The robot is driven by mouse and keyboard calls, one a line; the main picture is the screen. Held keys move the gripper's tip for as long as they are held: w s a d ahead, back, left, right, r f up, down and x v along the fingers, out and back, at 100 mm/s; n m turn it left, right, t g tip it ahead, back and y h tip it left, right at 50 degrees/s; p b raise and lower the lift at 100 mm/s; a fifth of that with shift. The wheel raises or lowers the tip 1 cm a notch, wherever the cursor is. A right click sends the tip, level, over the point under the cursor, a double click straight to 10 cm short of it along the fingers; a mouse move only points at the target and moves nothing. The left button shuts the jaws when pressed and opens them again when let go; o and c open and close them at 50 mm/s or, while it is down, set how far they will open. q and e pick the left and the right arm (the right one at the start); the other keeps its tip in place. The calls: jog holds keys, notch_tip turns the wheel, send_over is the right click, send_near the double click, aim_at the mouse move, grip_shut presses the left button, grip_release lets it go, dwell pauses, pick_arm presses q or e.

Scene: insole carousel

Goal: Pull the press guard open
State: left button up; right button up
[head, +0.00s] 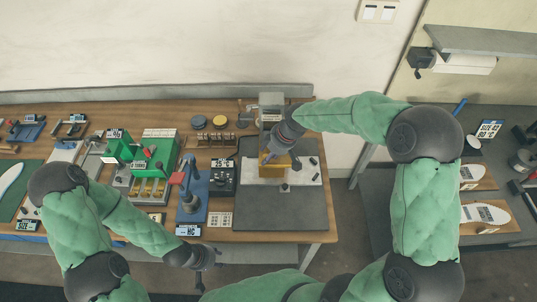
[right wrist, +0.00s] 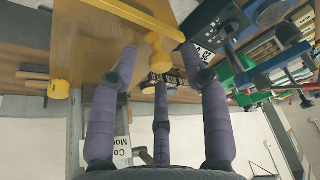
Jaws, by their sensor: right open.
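The press (head: 271,101) stands at the back of a dark grey mat on the bench, with its yellow guard (head: 272,171) at the front. My right gripper (head: 270,157) is over the guard and hides part of it. In the right wrist view the guard is a yellow see-through panel (right wrist: 90,45) with a yellow knob (right wrist: 159,58). The spread fingers of my right gripper (right wrist: 160,68) are around the knob in that picture; I cannot tell whether they touch it. My left gripper (head: 201,260) hangs by the bench's front edge; its fingers are too small to read.
A green machine (head: 150,156) is further left. The front of the mat (head: 285,211) is clear. A side table with insoles (head: 487,214) is at the right.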

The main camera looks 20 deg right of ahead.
jog(key=shift+w+a+f, duration=0.1)
jog(key=shift+f, duration=0.2)
grip_shut()
